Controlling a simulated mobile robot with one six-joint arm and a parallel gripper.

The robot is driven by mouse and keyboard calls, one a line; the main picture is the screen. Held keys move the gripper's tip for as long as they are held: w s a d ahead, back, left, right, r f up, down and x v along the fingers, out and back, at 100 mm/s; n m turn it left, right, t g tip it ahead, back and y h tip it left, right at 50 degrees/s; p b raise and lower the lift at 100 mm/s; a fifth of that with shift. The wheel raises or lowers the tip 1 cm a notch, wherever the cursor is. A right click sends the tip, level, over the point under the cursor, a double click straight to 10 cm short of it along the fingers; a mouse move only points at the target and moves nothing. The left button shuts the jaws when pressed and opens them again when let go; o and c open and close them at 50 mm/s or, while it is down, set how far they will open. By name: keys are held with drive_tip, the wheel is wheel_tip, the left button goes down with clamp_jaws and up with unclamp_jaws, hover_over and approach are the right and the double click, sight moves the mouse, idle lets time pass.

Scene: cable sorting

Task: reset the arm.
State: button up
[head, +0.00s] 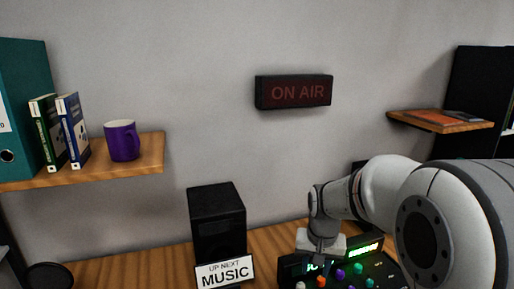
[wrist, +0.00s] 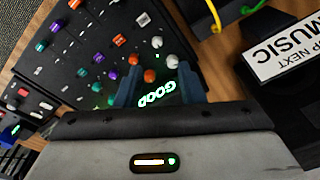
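My gripper (wrist: 157,88) shows in the wrist view with two dark blue fingers set apart. It is open, and I see nothing held between them. In the head view my arm comes in from the right and bends down over the console (head: 378,268). The fingertips are not clearly visible there.
A black speaker (head: 217,215) stands left of the console, with a "MUSIC" sign (head: 224,273) at its front. A shelf (head: 150,150) with a purple mug (head: 122,141) is at left.

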drive_tip(key=s+r+n+t, duration=0.1)
drive_tip(key=s+r, duration=0.3)
drive_tip(key=s, duration=1.3)
drive_tip(key=shift+s+d+n, duration=0.15)
drive_tip(key=shift+s+n, duration=0.15)
drive_tip(key=shift+n, duration=0.5)
